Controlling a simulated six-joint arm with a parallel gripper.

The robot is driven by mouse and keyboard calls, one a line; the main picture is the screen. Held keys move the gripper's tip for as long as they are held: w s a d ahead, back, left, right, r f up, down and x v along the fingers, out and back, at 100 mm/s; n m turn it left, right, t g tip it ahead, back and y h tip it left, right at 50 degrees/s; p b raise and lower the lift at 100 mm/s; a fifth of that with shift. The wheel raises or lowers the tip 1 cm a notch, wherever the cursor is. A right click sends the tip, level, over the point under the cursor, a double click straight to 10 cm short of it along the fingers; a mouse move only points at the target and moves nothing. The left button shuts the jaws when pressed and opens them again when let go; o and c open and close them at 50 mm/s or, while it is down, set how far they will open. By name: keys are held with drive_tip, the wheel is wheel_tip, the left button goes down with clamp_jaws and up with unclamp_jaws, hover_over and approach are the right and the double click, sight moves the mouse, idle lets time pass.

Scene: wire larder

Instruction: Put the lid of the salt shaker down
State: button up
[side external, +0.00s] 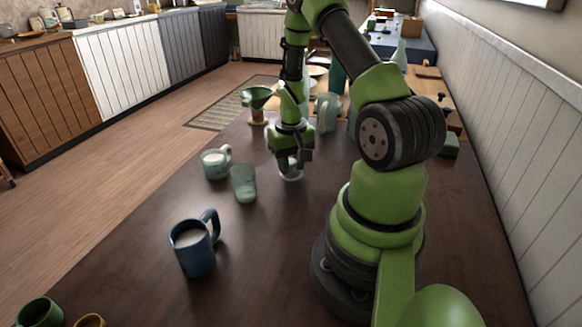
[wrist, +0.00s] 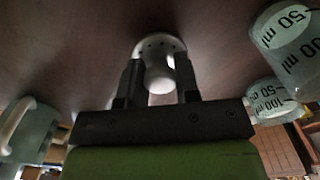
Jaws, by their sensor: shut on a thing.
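My gripper (side external: 291,160) points down low over the dark table, left of my base in the side view. In the wrist view my gripper (wrist: 160,78) is shut on the salt shaker lid (wrist: 160,46), a pale round piece with small dark holes. A rounded white part shows between the fingers. In the side view a pale, glassy piece (side external: 291,175) shows just under the fingertips, close to the tabletop. The fingers partly hide it, and I cannot tell whether it touches the table. I cannot make out the shaker's body for certain.
Left of my gripper stand a clear beaker (side external: 245,184) and a pale mug (side external: 215,164). A blue mug (side external: 195,248) stands nearer the front. Behind are a green funnel on a stand (side external: 257,98) and a jug (side external: 327,112). The table's front middle is clear.

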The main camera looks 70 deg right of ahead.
drive_tip(key=shift+f, duration=0.6)
drive_tip(key=o, duration=0.9)
drive_tip(key=shift+f, duration=0.1)
